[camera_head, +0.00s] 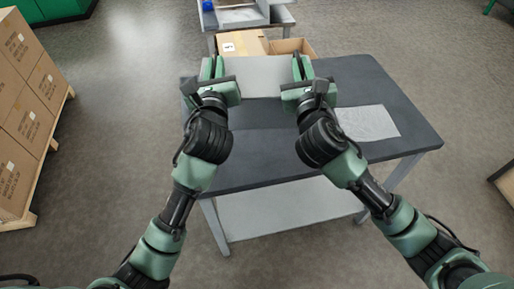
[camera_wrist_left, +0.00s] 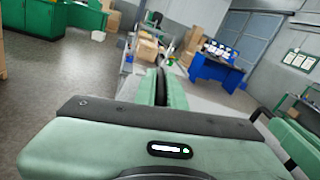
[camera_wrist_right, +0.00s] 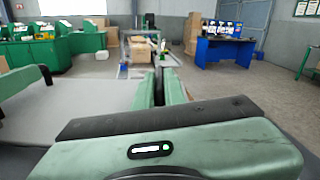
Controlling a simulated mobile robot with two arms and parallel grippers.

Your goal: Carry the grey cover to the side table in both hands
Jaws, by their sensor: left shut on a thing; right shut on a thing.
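The grey cover (camera_head: 262,80) is a flat, light grey piece held level between my two grippers, above the far part of a dark-topped table (camera_head: 262,160). My left gripper (camera_head: 212,68) is shut on its left edge. My right gripper (camera_head: 302,68) is shut on its right edge. In the right wrist view the cover (camera_wrist_right: 85,100) spreads out to the left of the fingers. In the left wrist view the fingers hide most of it. I cannot tell from the pictures whether this table is the side table.
A light grey sheet (camera_head: 368,122) lies on the table's right part. Cardboard boxes (camera_head: 290,46) stand just beyond the table's far edge, before another bench. Stacked cartons (camera_head: 25,110) stand on a pallet at the left. Floor is open on both sides of the table.

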